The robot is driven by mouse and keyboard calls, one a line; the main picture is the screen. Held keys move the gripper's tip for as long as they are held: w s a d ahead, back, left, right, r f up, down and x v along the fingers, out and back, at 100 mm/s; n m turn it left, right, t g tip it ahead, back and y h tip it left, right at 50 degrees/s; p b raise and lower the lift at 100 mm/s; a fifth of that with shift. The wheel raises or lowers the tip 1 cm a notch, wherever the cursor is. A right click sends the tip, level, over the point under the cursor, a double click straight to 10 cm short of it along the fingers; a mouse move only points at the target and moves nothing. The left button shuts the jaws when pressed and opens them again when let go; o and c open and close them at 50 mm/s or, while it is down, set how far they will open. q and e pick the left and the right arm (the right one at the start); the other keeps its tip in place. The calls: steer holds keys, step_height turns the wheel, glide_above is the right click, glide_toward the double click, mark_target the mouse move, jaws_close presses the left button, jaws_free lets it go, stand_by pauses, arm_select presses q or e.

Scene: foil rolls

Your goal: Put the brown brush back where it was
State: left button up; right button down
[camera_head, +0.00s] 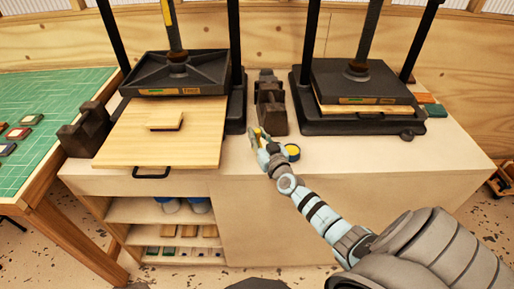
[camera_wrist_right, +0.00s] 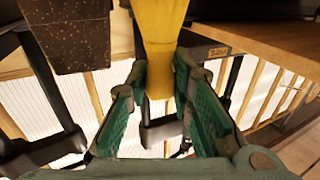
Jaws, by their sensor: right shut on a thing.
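My right gripper (camera_head: 262,145) reaches over the front of the worktop, between the two black presses. Its green-lined fingers in the right wrist view (camera_wrist_right: 162,105) are shut on a yellow, handle-like thing (camera_wrist_right: 160,30). The same yellow thing (camera_head: 257,134) shows small at the fingertips in the head view. Its far end is out of frame in the wrist view, and I cannot tell whether it is the brown brush. No other brush is clearly recognisable. My left gripper is not in view.
A round tin with a yellow top (camera_head: 292,150) stands right beside the gripper. A dark block (camera_head: 271,108) stands behind it. The left press (camera_head: 178,75) has a wooden board (camera_head: 190,145) in front; the right press (camera_head: 360,85) stands opposite. The worktop's right front (camera_head: 430,158) is clear.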

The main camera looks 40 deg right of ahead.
step_height(320, 180, down, 4)
steer(key=shift+r+b, duration=0.15)
steer(key=shift+b, duration=1)
steer(key=shift+r+p, duration=0.3)
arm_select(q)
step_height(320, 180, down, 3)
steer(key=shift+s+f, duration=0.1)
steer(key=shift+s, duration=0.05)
arm_select(e)
steer(key=c, duration=1.4)
jaws_free()
steer(key=p+v, duration=0.2)
steer(key=v, duration=0.2)
steer(key=shift+s+a+r+p, duration=0.1)
steer(key=shift+s+r+p, duration=0.05)
steer(key=shift+s+p, duration=0.2)
arm_select(q)
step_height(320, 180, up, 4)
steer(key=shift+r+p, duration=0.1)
steer(key=shift+p, duration=0.6)
arm_select(e)
steer(key=v, duration=0.7)
steer(key=shift+s+f, duration=0.15)
steer(key=shift+f, duration=0.1)
